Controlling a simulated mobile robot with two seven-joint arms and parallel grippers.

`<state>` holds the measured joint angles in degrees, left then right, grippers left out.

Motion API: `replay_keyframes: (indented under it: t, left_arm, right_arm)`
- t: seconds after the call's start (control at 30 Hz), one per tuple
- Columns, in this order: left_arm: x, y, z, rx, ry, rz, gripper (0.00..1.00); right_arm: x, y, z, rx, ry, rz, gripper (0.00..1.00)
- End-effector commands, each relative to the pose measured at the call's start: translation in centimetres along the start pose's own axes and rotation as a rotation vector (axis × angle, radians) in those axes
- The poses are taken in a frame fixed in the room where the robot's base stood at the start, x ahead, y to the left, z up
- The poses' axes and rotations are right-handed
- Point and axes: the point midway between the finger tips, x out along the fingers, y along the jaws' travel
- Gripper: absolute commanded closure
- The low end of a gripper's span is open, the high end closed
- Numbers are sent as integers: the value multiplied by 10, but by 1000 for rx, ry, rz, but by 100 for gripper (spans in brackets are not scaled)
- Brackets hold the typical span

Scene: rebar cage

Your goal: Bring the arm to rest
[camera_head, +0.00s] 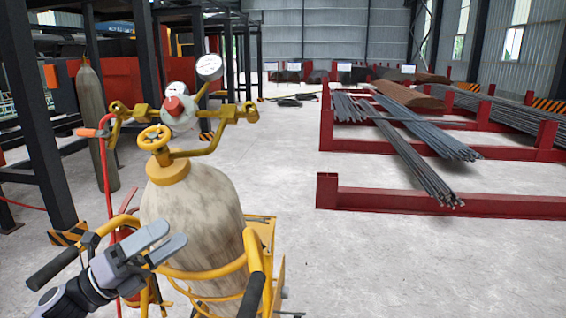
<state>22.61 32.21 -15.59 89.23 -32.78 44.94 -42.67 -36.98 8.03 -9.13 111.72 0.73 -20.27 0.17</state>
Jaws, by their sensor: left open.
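My left gripper (168,246) is at the lower left of the head view, its two grey fingers apart with nothing seen between them. It is in front of a yellow gas-cylinder cart (262,240), close to the cart's left black handle grip (52,269). I cannot tell whether it touches the cart. A worn beige cylinder (195,205) stands in the cart. It carries a yellow valve wheel (154,138), a red knob (173,106) and a round white gauge (209,67). My right gripper is not in view.
Red racks (440,200) with bundles of steel bars (415,160) stand on the right. A second cylinder (97,130) and dark steel posts (35,120) stand on the left. The concrete floor (390,265) right of the cart is clear.

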Motion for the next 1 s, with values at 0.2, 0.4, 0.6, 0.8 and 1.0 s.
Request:
replay_keyframes:
  t: [0.2,0.4,0.6,0.8,1.0]
  left_arm:
    - [-42,54,-58,-546,-326,139,4]
    - [-102,97,-126,-1032,-655,286,4]
    - [-175,118,-215,-1487,-1023,444,4]
    - [-231,111,-294,-1805,-1343,567,4]
    - [-253,102,-327,-1921,-1484,618,4]
  right_arm:
    - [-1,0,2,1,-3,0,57]
    - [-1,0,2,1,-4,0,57]
    - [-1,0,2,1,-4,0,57]
    - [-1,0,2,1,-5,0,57]
    - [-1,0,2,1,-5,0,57]
